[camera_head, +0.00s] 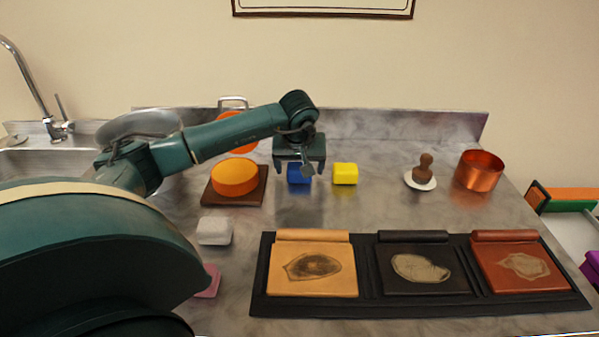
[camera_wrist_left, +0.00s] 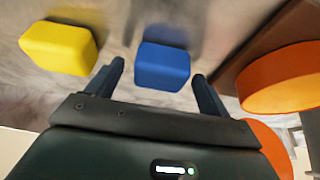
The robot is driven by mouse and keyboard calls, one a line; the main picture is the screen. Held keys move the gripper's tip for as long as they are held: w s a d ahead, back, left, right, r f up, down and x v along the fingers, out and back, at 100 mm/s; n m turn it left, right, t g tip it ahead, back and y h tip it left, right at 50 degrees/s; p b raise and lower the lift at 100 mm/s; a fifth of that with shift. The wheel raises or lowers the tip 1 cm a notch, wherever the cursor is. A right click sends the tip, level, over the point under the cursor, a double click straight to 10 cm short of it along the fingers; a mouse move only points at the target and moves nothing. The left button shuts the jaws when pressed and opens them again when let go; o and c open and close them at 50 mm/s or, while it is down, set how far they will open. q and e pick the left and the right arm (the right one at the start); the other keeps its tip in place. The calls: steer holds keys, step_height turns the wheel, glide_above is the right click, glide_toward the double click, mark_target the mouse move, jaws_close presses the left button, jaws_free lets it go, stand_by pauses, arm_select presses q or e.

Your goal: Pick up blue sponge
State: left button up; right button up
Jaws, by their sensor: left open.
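The blue sponge (camera_head: 299,175) is a small block on the marble counter, left of the yellow block. My left gripper (camera_head: 300,167) is over it in the head view and hides part of it. In the left wrist view the blue sponge (camera_wrist_left: 162,66) shows ahead, between the lines of the two open fingers (camera_wrist_left: 160,82). The fingers are apart and hold nothing. I cannot tell exactly how far above the counter they are. My right gripper is not in view.
A yellow block (camera_head: 345,174) sits just right of the sponge. An orange disc (camera_head: 235,177) on a brown board (camera_head: 222,199) stands to the left. A black tray (camera_head: 368,306) with leather pieces lies in front. A copper pot (camera_head: 479,171) stands at the right.

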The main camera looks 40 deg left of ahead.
arm_select(q)
steer(key=shift+w+a+f, duration=0.1)
steer(key=shift+f, duration=0.2)
steer(key=shift+c, duration=0.3)
steer(key=c, duration=1)
step_height(320, 180, up, 10)
steer(key=shift+r, duration=0.1)
